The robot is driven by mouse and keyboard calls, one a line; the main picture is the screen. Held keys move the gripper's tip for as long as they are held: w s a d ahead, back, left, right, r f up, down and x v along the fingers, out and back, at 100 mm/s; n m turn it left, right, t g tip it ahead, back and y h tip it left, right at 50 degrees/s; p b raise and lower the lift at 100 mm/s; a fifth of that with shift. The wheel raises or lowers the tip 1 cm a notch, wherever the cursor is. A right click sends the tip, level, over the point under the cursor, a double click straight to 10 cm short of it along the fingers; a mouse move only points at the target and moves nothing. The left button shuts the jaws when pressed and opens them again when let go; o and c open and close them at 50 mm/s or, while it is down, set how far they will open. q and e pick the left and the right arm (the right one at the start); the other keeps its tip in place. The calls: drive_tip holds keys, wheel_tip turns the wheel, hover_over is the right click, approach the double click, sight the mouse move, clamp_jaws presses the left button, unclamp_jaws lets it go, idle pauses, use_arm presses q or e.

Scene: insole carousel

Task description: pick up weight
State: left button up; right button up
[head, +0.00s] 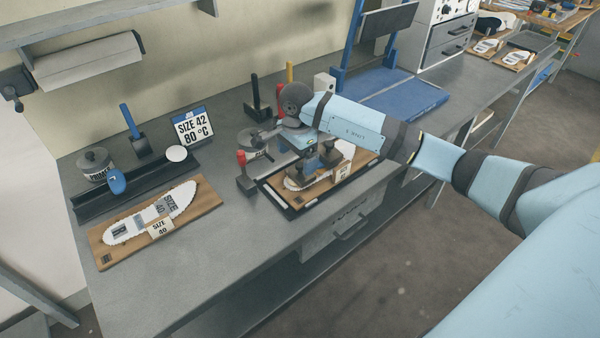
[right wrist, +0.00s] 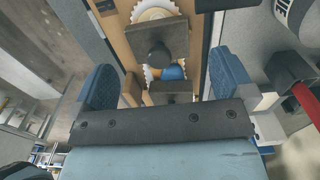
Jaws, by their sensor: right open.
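Two dark weights with knobs, a nearer one (head: 302,173) and a farther one (head: 331,154), stand on a white insole on a wooden board (head: 357,164) in the head view. In the right wrist view one weight is a dark plate (right wrist: 180,35) with a round knob, upper middle; another dark block (right wrist: 170,88) is partly hidden by my gripper. My right gripper (head: 308,155) points down over the weights. Its blue fingers are wide apart and empty in the right wrist view (right wrist: 165,78), with the knob between and beyond them. My left gripper is out of view.
A board with a size 40 insole (head: 180,203) lies at left, beside a dark rail (head: 130,187), a grey pot (head: 95,164) and a size 42 sign (head: 193,128). A red-handled tool (head: 242,160) stands close left of my gripper.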

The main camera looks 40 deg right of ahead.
sight(300, 164)
drive_tip(key=shift+s+d+f+p, duration=0.1)
drive_tip(key=shift+d+f+p, duration=0.15)
drive_tip(key=shift+f, duration=1.15)
drive_tip(key=shift+d+f+p, duration=0.15)
drive_tip(key=shift+d+f, duration=0.05)
drive_tip(key=shift+f, duration=1.15)
drive_tip(key=c, duration=1.1)
drive_tip(key=shift+r, duration=0.1)
drive_tip(key=shift+c, duration=0.2)
wheel_tip(300, 164, up, 20)
drive_tip(key=b, duration=0.1)
